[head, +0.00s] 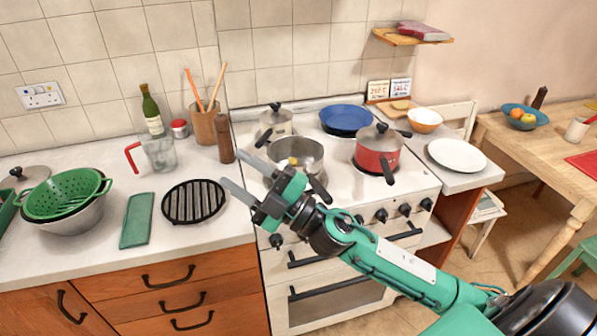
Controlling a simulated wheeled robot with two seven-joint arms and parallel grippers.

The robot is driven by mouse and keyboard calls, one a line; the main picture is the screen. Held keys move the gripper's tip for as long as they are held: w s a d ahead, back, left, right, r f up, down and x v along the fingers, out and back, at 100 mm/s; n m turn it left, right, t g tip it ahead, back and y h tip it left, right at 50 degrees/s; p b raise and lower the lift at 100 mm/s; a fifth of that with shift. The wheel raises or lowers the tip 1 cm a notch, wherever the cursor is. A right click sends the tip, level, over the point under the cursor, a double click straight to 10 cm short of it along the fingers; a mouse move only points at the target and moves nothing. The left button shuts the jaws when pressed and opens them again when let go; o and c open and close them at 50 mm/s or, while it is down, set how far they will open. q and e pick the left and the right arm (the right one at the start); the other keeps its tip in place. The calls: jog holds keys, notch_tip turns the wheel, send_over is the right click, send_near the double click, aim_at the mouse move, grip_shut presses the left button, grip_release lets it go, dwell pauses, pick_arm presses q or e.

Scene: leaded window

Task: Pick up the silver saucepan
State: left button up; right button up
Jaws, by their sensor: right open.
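The silver saucepan (312,157) stands upright on the front left of the white cooker. It has no lid, and something yellowish shows inside it. Its black handle points towards the front right, just behind my right wrist. My right gripper (231,167) is open and empty, its two grey fingers pointing left and up. It is in front and to the left of the saucepan, near the cooker's left edge, and hides part of the pan's lower side. I cannot tell whether it touches the pan. My left gripper is out of view.
A black round trivet (193,202), pepper mill (225,140) and measuring jug (158,154) stand on the left counter. A white plate (457,155) lies right.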

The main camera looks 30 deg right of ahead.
jog(key=s+a+r+n+g+y, duration=0.15)
jog(key=a+n+g+y, duration=0.25)
jog(key=n+g, duration=0.55)
jog(key=n+g+h, duration=0.3)
jog(key=g+h, duration=0.1)
jog(key=h, duration=1.3)
send_near(317, 182)
jog(key=p+x, duration=0.2)
jog(key=x, duration=0.5)
jog(key=shift+d, duration=0.15)
jog(key=p+x, duration=0.2)
jog(key=x, duration=0.1)
jog(key=shift+w+f, duration=0.15)
jog(key=shift+f, duration=0.05)
jog(key=shift+w+f, duration=0.15)
jog(key=shift+f, duration=0.3)
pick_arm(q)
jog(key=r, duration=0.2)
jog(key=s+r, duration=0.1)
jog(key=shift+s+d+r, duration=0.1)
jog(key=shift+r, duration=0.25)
